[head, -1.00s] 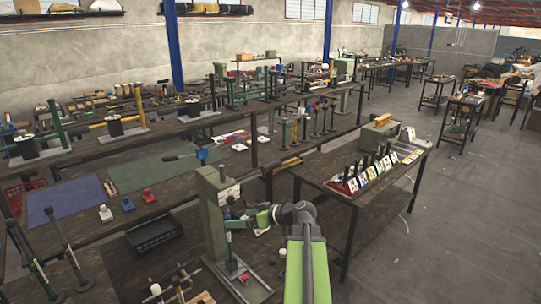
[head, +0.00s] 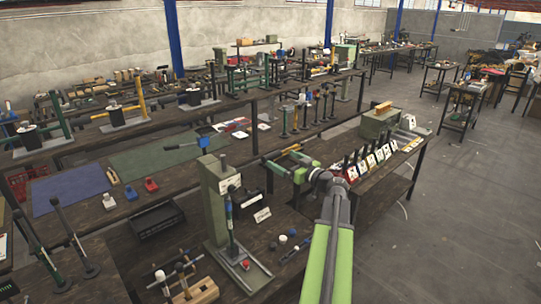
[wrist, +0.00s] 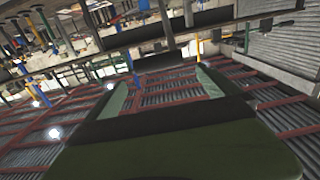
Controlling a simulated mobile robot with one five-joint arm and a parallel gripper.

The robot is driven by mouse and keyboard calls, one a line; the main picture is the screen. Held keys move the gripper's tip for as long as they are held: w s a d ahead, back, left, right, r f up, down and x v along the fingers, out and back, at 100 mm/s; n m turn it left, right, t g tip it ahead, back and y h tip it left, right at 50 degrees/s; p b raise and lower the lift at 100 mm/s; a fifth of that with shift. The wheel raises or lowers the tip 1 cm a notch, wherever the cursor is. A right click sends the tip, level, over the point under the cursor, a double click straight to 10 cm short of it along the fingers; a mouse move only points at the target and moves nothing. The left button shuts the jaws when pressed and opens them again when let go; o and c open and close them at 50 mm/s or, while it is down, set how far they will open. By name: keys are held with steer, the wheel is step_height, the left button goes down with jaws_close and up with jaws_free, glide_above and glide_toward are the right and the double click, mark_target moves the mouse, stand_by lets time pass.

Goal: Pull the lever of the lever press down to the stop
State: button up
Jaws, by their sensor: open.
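The lever press is a grey-green column (head: 216,203) on a flat base (head: 240,268), standing on the dark bench left of my arm. A dark bar with a blue section (head: 229,210) runs nearly upright down the column's front, its lower end close above the base; I take it for the lever, but its pivot is unclear. My gripper (head: 272,161) is open and empty, above and right of the press, apart from it. In the wrist view its two fingers (wrist: 165,90) stand apart with nothing between them; the press is not recognisable there.
A black crate (head: 157,219) stands left of the press. A wooden block with tools (head: 197,291) lies in front. Small round parts (head: 283,239) sit right of the base. A table with a row of cards (head: 372,160) is behind my arm at right. Open floor lies farther right.

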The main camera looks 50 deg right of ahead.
mark_target(273, 154)
steer(key=w, duration=0.7)
steer(key=shift+w+d, duration=0.15)
steer(key=shift+d, duration=0.1)
